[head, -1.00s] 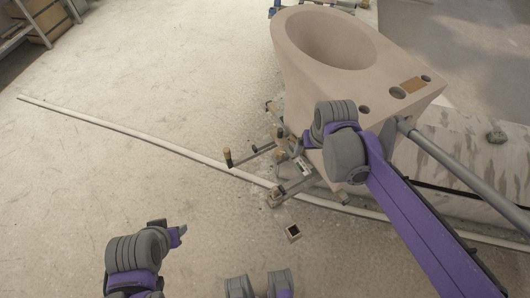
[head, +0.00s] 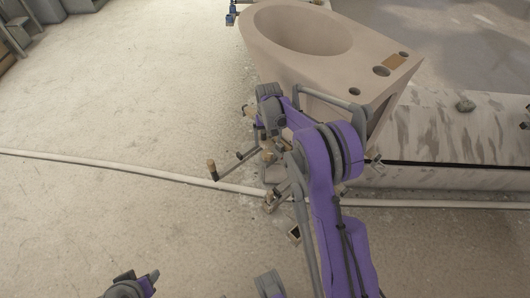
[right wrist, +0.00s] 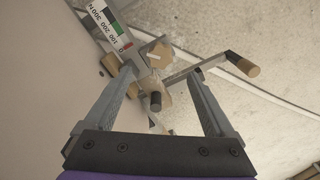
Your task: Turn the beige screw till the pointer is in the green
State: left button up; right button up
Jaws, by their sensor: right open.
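The beige screw, a faceted knob (right wrist: 160,58), shows in the right wrist view just beyond and between my right fingertips (right wrist: 158,85), apart from both. My right gripper is open, with a dark-ended rod (right wrist: 155,102) also between its fingers. A scale (right wrist: 106,22) marked 0 to 300 N, with black, green and red bands, lies up left of the screw. I cannot tell where its pointer stands. In the head view my right wrist hides most of the screw's mechanism. My left gripper (head: 138,281) is low at the left, far from it, partly cut off.
A crank with a beige and dark handle (head: 213,169) sticks out to the left of the mechanism; it also shows in the right wrist view (right wrist: 242,64). A large beige basin (head: 375,90) stands behind. A pale pipe (head: 120,166) crosses the floor.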

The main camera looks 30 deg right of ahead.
aim_at(267, 154)
notch_tip(267, 154, down, 8)
jog(key=shift+f+b, duration=0.1)
jog(key=shift+b, duration=0.25)
jog(key=c, duration=1.4)
